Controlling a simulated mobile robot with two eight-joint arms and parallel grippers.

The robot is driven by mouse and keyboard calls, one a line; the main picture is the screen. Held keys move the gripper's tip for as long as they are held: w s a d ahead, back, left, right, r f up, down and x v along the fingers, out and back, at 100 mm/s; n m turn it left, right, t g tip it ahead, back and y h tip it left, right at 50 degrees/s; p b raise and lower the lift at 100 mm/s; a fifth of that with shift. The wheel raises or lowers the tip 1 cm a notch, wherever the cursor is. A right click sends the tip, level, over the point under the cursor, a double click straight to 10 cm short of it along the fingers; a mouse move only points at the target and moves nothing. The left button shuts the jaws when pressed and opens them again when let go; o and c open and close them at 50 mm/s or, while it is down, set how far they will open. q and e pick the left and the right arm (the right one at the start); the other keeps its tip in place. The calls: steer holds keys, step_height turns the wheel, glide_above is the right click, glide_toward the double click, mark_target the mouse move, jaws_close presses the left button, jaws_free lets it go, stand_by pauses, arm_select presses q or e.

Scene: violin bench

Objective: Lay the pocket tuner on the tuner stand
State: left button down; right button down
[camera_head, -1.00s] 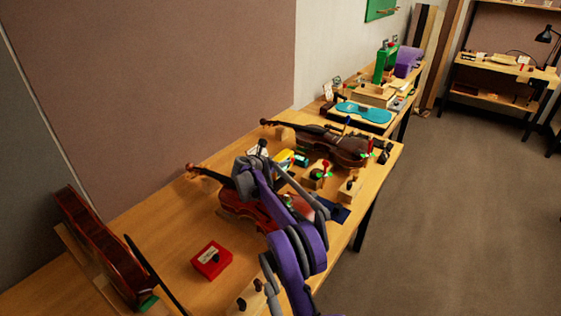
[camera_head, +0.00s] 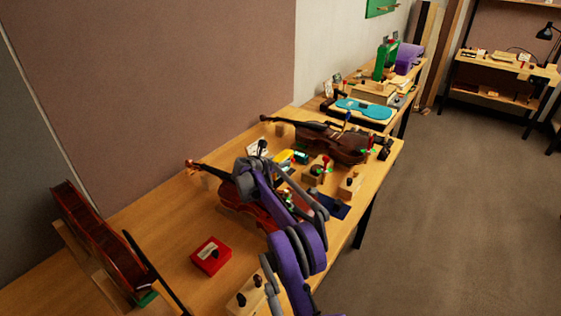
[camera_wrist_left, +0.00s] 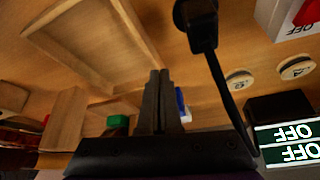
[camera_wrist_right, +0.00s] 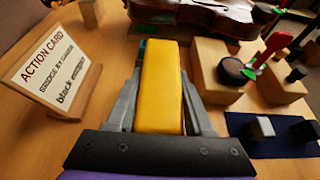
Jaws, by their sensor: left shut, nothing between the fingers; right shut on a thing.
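My right gripper (camera_wrist_right: 162,60) is shut on a yellow, rounded block, which I take to be the pocket tuner (camera_wrist_right: 163,90). It lies lengthwise between the fingers in the right wrist view. In the head view yellow shows beside my right arm (camera_head: 284,157), just past the wrist. My left gripper (camera_wrist_left: 160,78) is shut and empty, over a wooden bench; it is not visible in the head view. I cannot make out the tuner stand for certain.
An action card (camera_wrist_right: 62,68) stands left of the right gripper. A wooden block with a black disc (camera_wrist_right: 232,72) and a dark blue cloth (camera_wrist_right: 265,146) lie right; a violin (camera_wrist_right: 200,18) lies beyond. A red box (camera_head: 211,257) sits on clear bench. A shallow wooden tray (camera_wrist_left: 122,20) shows near my left gripper.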

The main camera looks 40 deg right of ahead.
steer(key=shift+r, duration=0.1)
arm_select(q)
steer(key=shift+w+r, duration=0.15)
steer(key=shift+r, duration=0.2)
arm_select(e)
steer(key=shift+r, duration=0.75)
arm_select(q)
steer(key=shift+f, duration=0.2)
stand_by(1.0)
steer(key=shift+s+f, duration=0.25)
steer(key=shift+f, duration=0.25)
arm_select(e)
steer(key=shift+f, duration=0.85)
steer(key=shift+c, duration=1)
jaws_free()
